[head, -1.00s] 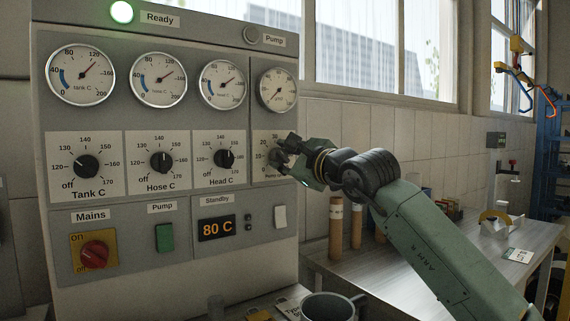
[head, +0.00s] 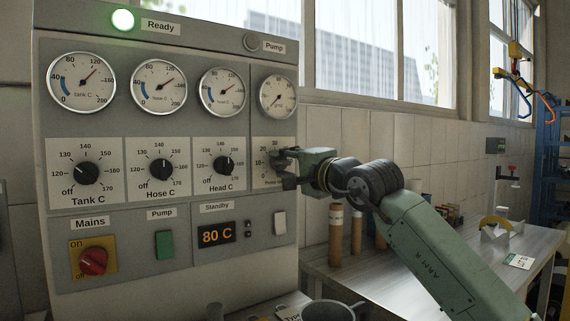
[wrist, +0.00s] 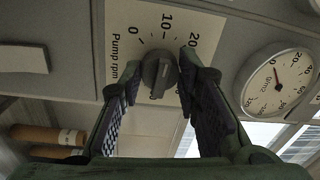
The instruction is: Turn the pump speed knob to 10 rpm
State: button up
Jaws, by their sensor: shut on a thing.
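The pump speed knob (wrist: 159,75) is dark and round with a raised grip bar, on a pale plate marked "Pump rpm" (wrist: 128,60). In the wrist view its scale shows 0, 10 and 20; the 10 mark lies just above the knob. The bar runs nearly up and down in that picture; I cannot tell which end is the pointer. My gripper (wrist: 158,82) has one finger on each side of the knob and is shut on it. In the head view my gripper (head: 286,168) is at the panel's right edge and mostly hides the knob.
The Head C knob (head: 223,164) is close on the left. A white switch (head: 280,222) is below. Brown cylinders (head: 336,236) stand on the bench at right.

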jog(key=shift+n, duration=0.4)
jog(key=o, duration=1.2)
jog(key=shift+c, duration=0.2)
jog(key=v, duration=1.2)
